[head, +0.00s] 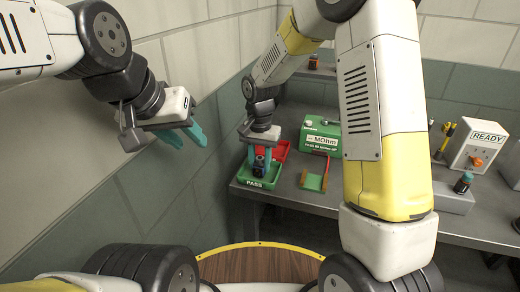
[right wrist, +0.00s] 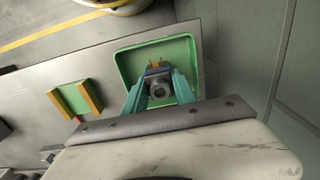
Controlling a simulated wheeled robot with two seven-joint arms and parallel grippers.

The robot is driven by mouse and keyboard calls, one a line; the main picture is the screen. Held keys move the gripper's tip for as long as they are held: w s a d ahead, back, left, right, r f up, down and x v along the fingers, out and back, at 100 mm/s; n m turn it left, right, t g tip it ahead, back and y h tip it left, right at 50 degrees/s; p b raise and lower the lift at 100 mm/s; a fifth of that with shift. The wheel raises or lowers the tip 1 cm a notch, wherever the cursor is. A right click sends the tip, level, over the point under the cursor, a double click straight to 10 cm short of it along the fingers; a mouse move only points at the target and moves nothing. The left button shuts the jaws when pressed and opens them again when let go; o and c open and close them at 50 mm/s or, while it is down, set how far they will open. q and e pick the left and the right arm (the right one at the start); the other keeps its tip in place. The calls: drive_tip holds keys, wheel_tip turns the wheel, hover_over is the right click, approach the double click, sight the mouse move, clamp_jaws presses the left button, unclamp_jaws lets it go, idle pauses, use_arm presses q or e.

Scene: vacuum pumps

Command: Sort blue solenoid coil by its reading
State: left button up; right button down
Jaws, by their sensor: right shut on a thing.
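The blue solenoid coil (right wrist: 157,83) has a grey round end and brass-coloured terminals. My right gripper (head: 260,162) is shut on it, with its teal fingers on both sides. The coil is also visible in the head view (head: 259,168), inside the outline of the green PASS tray (head: 273,181). I cannot tell whether it touches the tray floor. The red tray (head: 283,147) stands just behind, partly hidden by the gripper. The green MOhm meter (head: 321,136) shows dashes on its display. My left gripper (head: 198,127) is open and empty, high at the left beside the wall.
A green test fixture (head: 314,179) with yellow-orange side blocks lies on the grey bench right of the PASS tray; it looks empty. A white READY box (head: 474,146) with an orange knob stands at the right. A dark part (head: 463,183) stands on a grey block there.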

drive_tip(key=shift+f, duration=0.35)
idle(0.4)
drive_tip(key=c, duration=0.9)
unclamp_jaws()
wheel_tip(320, 180, up, 8)
drive_tip(key=shift+f, duration=0.1)
drive_tip(key=shift+c, duration=0.6)
clamp_jaws()
idle(0.4)
